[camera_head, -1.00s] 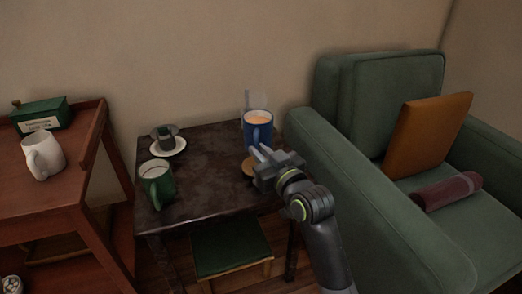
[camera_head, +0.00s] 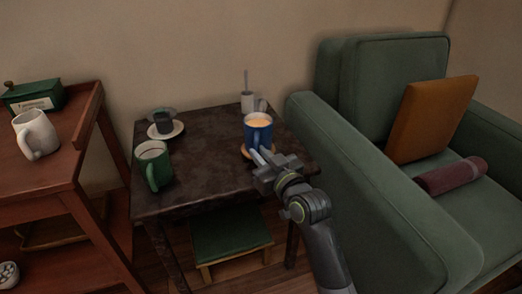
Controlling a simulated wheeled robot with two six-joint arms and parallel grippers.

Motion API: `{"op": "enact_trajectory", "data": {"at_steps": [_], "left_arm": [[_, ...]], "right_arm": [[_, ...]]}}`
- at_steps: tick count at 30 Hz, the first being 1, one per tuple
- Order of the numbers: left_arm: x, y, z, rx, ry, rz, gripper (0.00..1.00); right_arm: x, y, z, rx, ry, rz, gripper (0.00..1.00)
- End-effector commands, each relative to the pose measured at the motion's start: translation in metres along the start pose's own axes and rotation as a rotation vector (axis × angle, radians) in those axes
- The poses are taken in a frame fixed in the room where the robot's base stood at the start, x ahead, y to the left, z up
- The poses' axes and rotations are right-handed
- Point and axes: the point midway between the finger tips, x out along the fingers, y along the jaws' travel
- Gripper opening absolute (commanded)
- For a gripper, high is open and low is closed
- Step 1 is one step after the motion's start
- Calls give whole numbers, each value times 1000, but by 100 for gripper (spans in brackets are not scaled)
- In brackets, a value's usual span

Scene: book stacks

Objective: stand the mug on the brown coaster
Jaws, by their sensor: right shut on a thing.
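The blue mug (camera_head: 258,132), full of a light orange-brown drink, is upright at the right side of the dark table (camera_head: 208,180). The brown coaster (camera_head: 245,152) shows as a thin rim beneath the mug; most of it is hidden by the mug and my gripper. The mug is over the coaster, and I see no clear gap between them, but I cannot tell for sure that they touch. My right gripper (camera_head: 259,158) is shut on the mug's handle from the near side. My left gripper is not in view.
A green mug (camera_head: 153,165) stands at the table's left, near a dark cup (camera_head: 163,122) on a white saucer (camera_head: 178,131). A grey cup (camera_head: 247,102) with a spoon stands behind the blue mug. The green armchair (camera_head: 370,170) borders the table's right. The table's middle is clear.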

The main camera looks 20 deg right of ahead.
Motion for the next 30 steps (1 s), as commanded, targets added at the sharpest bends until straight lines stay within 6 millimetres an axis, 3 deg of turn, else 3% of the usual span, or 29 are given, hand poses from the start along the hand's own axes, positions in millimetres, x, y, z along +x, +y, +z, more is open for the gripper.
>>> {"op": "enact_trajectory", "data": {"at_steps": [10, 11, 16, 26, 30], "left_arm": [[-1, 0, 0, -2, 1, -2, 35], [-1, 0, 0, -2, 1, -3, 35], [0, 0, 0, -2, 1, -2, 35], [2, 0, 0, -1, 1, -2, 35], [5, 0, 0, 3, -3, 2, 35]], "right_arm": [[0, 0, -1, -1, 9, 0, 0], [0, 0, 2, 1, 2, 0, 14], [0, 0, 1, 0, 2, 0, 35], [0, 0, -3, -1, 3, 0, 35], [-15, 0, -1, 1, 0, 1, 35]]}}
